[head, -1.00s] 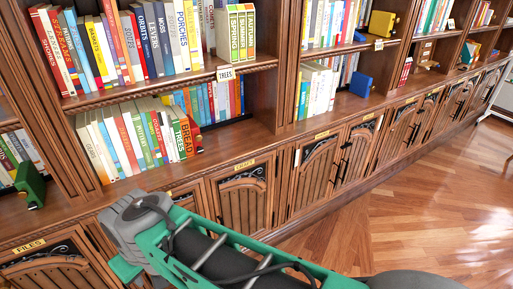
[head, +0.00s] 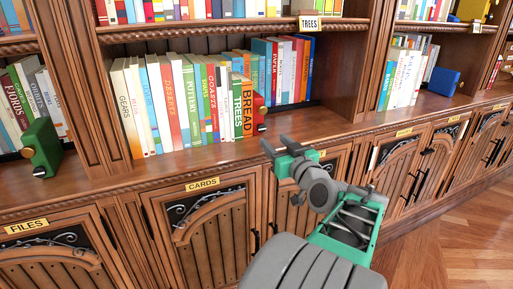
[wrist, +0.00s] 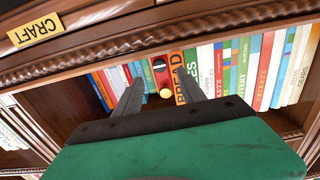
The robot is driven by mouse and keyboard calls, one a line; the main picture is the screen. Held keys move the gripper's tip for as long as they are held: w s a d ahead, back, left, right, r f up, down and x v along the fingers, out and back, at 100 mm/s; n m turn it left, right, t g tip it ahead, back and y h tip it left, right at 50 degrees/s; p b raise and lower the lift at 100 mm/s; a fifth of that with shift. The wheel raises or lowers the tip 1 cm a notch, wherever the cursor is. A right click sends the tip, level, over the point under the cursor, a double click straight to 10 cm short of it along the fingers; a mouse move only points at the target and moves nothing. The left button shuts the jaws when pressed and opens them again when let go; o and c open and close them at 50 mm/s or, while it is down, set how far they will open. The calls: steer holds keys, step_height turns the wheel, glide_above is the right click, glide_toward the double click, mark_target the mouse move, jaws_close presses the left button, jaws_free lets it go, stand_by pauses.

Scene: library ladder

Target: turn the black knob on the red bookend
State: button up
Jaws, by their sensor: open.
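The red bookend (head: 259,114) stands on the lower shelf at the right end of a book row, against the orange BREAD book. In the wrist view, which is upside down, the red bookend (wrist: 160,76) shows between my fingers. The black knob (wrist: 159,66) is on its face, with a small yellowish knob beside it.
A green bookend (head: 41,147) stands on the shelf at far left and a blue one (head: 443,81) at right. More books (head: 290,68) stand behind the red bookend. The shelf right of it is bare. Cabinet doors lie below.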

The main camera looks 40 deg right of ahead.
mark_target(263, 128)
steer(key=x, duration=0.7)
steer(key=shift+w+d+r, duration=0.15)
steer(key=shift+w+d, duration=0.05)
steer(key=shift+w, duration=0.05)
jaws_close()
